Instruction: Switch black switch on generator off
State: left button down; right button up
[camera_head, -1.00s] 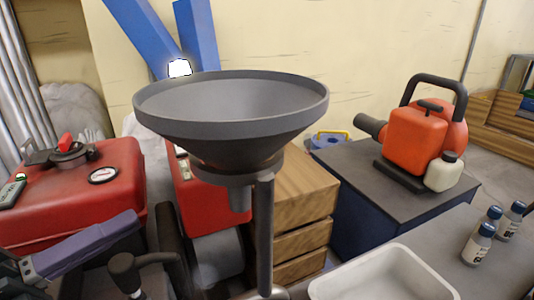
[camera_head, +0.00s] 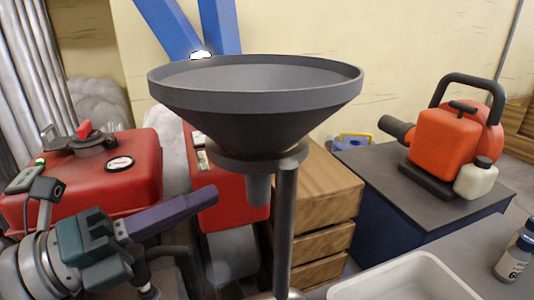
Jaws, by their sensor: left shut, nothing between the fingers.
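The generator looks to be the red machine (camera_head: 95,180) at the left, with a dark fuel cap (camera_head: 82,140), a red lever and a round white gauge (camera_head: 119,164) on top. I cannot make out a black switch on it; its lower front is hidden behind my arm. My left gripper (camera_head: 207,197) has purple fingers, shut and empty, pointing right in front of the generator. Its tips overlap a second red part (camera_head: 228,190) behind the funnel in the picture; I cannot tell whether they touch anything. My right gripper is not in view.
A large grey funnel (camera_head: 255,105) on a post stands in the middle, close to my left fingertips. Wooden drawers (camera_head: 325,200) stand behind it. An orange blower (camera_head: 445,140) sits on a dark cabinet (camera_head: 400,205) at the right. A white tray (camera_head: 405,278) and bottles are at front right.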

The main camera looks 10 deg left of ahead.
aim_at(216, 171)
pick_arm(q)
jog(key=x, duration=0.3)
jog(key=shift+w+d+b, duration=0.1)
jog(key=shift+w+b, duration=0.2)
jog(key=shift+w, duration=0.05)
jog(key=shift+w+a+r, duration=0.6)
jog(key=shift+w+a, duration=0.1)
jog(key=shift+w, duration=0.15)
jog(key=shift+w+a+r+b, duration=0.3)
jog(key=shift+w+a, duration=0.1)
jog(key=shift+r, duration=0.1)
jog(key=shift+r+n+p, duration=0.1)
jog(key=shift+n+p, duration=0.3)
jog(key=shift+p, duration=0.1)
jog(key=shift+w+r+n+p, duration=0.1)
jog(key=shift+r+n+p, duration=0.1)
jog(key=shift+n+p, duration=0.25)
